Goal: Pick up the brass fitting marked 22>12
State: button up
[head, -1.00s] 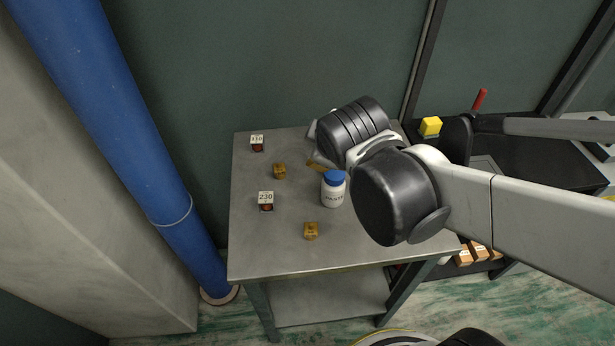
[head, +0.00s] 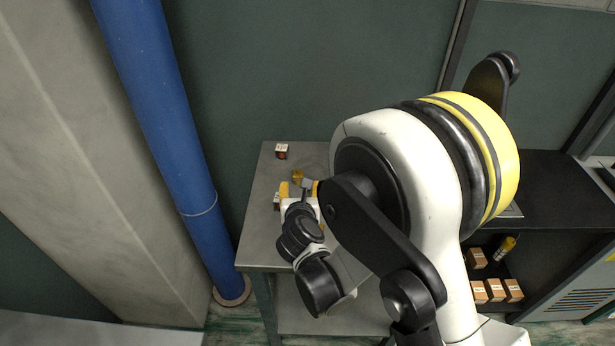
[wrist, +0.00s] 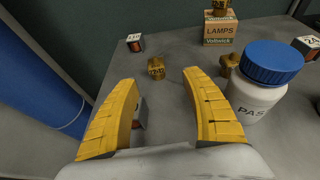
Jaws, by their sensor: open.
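My gripper (wrist: 160,77) is open and empty, its two yellow fingers pointing across the table. A brass fitting (wrist: 156,68) stands on the table ahead of the fingertips, roughly between them in the wrist view; its mark is too small to read. It also shows in the head view (head: 297,175), just beyond my gripper (head: 299,188). A second brass fitting (wrist: 228,65) stands farther right, partly hidden behind the jar. Another brass piece (wrist: 222,4) sits on the lamps box, cut by the frame edge. I cannot tell which piece is marked 22>12.
A white paste jar (wrist: 258,85) with a blue lid stands close to the right finger. A lamps box (wrist: 220,28) is at the back. Small labelled boxes stand back left (wrist: 135,42), at right (wrist: 308,46) and behind the left finger (wrist: 139,114). A blue pipe (head: 165,110) rises left of the table.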

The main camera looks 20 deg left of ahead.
aim_at(298, 174)
jog(key=b+x, duration=0.1)
jog(key=x, duration=0.2)
jog(key=b+x, duration=0.1)
jog(key=x, duration=0.2)
jog(key=b+x, duration=0.1)
jog(key=x, duration=0.2)
jog(key=shift+a+r, duration=0.2)
jog(key=shift+a, duration=0.15)
jog(key=shift+w+a+b, duration=0.1)
jog(key=shift+w+b, duration=0.2)
jog(key=shift+c, duration=0.2)
grip_shut()
